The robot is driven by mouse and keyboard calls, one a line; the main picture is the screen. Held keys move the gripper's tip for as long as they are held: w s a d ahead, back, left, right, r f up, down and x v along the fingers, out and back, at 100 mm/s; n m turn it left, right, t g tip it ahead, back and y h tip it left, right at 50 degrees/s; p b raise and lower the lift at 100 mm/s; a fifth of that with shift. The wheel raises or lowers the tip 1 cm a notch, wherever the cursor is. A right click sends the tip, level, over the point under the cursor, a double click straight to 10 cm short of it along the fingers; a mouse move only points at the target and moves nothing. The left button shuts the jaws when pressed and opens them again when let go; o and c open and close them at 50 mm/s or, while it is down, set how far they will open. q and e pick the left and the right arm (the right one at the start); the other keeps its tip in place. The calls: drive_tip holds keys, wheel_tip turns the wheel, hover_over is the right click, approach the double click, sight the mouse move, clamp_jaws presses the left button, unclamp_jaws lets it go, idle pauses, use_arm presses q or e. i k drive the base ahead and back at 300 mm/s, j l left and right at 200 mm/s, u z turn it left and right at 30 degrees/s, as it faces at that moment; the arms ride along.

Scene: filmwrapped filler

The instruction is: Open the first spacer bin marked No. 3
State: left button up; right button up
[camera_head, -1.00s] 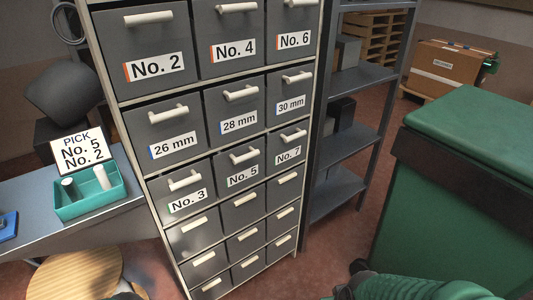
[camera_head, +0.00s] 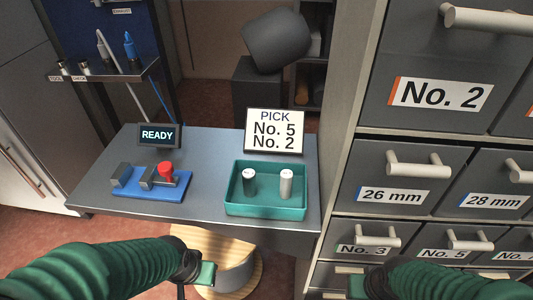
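The spacer bin marked No. 3 (camera_head: 386,239) is a grey drawer low on the left column of the cabinet at right. It has a white bar handle and looks closed, flush with the bins beside it. My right gripper (camera_head: 360,284) is just below the No. 3 bin at the bottom edge, partly hidden by its green-sleeved arm. My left gripper (camera_head: 196,278) hangs in front of the workbench, away from the cabinet. I cannot tell how far either gripper's fingers are apart, and I see nothing held.
The cabinet also has bins marked No. 2 (camera_head: 440,120), 26 mm (camera_head: 360,184), 28 mm (camera_head: 480,189) and No. 5 (camera_head: 470,243). The grey workbench (camera_head: 215,150) holds a teal tray (camera_head: 265,210) with two cylinders, a blue fixture (camera_head: 165,197) and a PICK sign (camera_head: 273,131). A round wooden stool (camera_head: 250,270) stands below.

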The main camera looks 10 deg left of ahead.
sight(358, 238)
drive_tip(key=k+l+z, duration=0.1)
drive_tip(key=z, duration=0.25)
drive_tip(key=k+l+z, duration=0.1)
drive_tip(key=l+z, duration=0.2)
drive_tip(key=k+l+z, duration=0.1)
drive_tip(key=z, duration=0.25)
